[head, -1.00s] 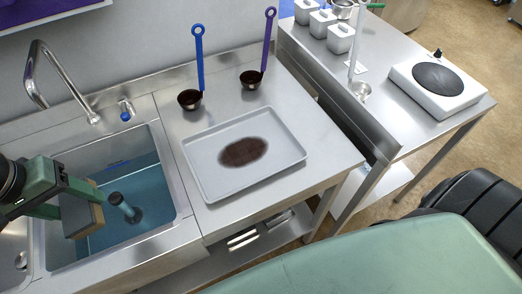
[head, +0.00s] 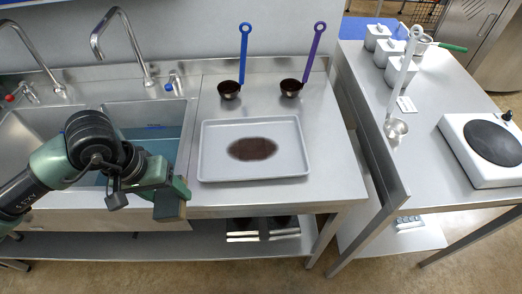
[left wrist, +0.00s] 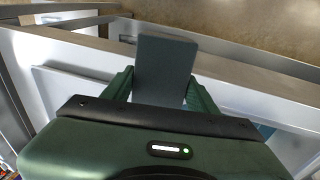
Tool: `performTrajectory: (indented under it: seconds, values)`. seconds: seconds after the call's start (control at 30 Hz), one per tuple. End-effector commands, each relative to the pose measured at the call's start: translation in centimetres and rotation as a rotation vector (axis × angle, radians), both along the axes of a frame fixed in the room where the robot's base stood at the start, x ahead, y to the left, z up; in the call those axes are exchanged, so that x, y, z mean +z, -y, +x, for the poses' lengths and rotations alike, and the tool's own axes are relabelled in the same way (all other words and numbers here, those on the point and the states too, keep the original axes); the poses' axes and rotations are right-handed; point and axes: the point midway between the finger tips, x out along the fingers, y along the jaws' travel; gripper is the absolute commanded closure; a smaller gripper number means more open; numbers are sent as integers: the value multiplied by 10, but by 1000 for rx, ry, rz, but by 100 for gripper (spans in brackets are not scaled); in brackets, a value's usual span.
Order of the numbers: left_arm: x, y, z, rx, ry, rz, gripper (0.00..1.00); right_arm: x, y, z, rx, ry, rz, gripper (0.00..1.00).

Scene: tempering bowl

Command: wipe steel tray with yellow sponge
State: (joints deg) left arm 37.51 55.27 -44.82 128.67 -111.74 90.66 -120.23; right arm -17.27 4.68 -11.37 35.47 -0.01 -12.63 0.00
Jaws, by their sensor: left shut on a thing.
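The steel tray (head: 216,166) lies flat on the counter to the right of the sink, with a dark brown stain (head: 252,149) across its middle. My left gripper (head: 174,190) is shut on the sponge (head: 170,207), left of the tray's near left corner and apart from it. Only the sponge's dark grey-green side shows now; its yellow side is hidden. In the left wrist view the sponge (left wrist: 166,68) stands out between the fingers. My right gripper is not in view.
The sink (head: 160,142) with bluish water is at the left, partly behind my arm. Blue (head: 243,60) and purple (head: 312,58) ladles with dark contents stand behind the tray.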

Motion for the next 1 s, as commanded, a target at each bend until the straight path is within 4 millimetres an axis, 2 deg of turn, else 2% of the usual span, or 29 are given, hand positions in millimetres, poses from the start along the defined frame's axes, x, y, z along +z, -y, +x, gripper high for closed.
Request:
performTrajectory:
  seconds: [0.03,0.3,0.43,0.6,0.87,1.0]
  values:
    - [-12,0,-6,-1,-7,0,74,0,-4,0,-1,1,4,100]
    - [-70,-1,-38,-9,-5,5,74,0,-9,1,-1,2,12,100]
    - [-88,-1,-52,-18,-1,6,74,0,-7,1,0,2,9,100]
    - [-98,-1,-59,-24,4,8,74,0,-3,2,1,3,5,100]
    - [-99,-1,-59,-24,7,8,74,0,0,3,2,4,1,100]
    - [-96,-1,-59,-23,6,8,74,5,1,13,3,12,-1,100]
